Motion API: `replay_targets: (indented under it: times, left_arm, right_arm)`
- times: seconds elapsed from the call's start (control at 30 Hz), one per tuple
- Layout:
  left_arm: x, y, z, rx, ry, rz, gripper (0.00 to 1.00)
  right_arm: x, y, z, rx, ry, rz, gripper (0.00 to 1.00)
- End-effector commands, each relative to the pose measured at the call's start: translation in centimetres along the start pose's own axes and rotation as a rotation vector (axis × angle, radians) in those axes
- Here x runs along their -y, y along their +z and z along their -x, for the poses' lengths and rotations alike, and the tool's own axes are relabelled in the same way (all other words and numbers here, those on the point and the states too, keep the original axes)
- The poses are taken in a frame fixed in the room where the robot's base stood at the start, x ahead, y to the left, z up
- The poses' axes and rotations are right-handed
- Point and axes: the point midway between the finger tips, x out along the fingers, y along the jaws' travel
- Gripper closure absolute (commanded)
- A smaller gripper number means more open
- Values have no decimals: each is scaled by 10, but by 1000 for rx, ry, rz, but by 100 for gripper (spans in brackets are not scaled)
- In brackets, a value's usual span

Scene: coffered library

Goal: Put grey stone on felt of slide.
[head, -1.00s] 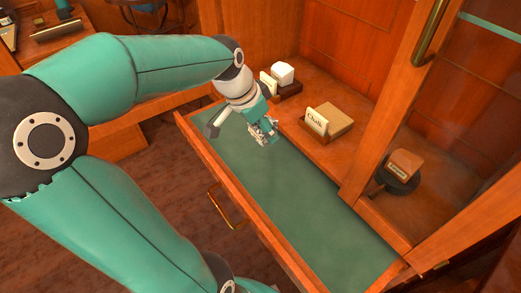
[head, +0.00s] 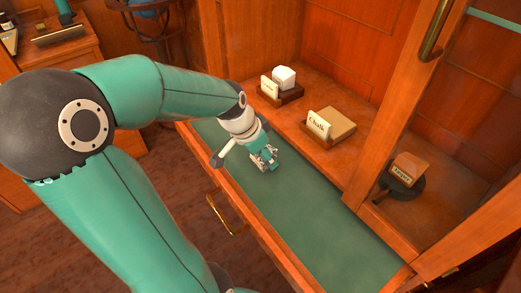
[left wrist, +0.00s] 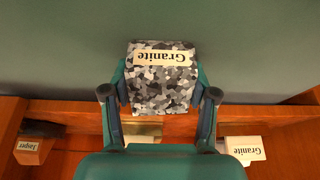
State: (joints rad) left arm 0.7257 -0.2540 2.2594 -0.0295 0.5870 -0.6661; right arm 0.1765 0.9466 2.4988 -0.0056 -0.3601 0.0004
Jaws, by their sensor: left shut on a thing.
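My left gripper (head: 265,160) is over the green felt (head: 310,225) of the pulled-out slide (head: 283,262), toward its far left part. It is shut on the grey stone (left wrist: 160,92), a block with a black, white and grey speckled pattern and a "Granite" label, upside down in the left wrist view. The fingers grip its two sides. In the head view the stone is mostly hidden by the gripper, and I cannot tell whether it touches the felt. The felt below and right of the gripper is bare. My right gripper is not in view.
A cabinet door frame with a brass handle (head: 433,30) rises at right.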

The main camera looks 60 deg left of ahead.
Motion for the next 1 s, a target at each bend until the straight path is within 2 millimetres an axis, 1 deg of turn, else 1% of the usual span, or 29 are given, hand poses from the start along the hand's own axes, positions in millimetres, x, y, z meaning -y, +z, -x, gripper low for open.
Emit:
replay_targets:
  times: [0.03,0.07,0.1,0.17,0.2,0.47,0.63,0.77,1.0]
  left_arm:
    - [0,1,-2,-2,-1,0,90]
    - [0,0,-1,0,0,0,37]
    - [0,0,-1,0,0,0,30]
    - [0,0,-1,0,0,0,20]
    - [0,0,-1,0,0,0,17]
    - [0,0,-1,0,0,0,17]
    - [0,-1,5,-2,-1,0,17]
    - [1,-2,23,-4,-3,1,17]
    - [1,-2,72,-5,-4,2,17]
  right_arm:
    - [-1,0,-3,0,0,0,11]
    - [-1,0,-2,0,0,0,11]
    - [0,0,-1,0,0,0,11]
    - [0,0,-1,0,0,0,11]
    - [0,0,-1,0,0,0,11]
    - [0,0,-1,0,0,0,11]
    - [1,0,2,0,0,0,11]
    - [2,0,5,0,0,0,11]
    - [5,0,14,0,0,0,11]
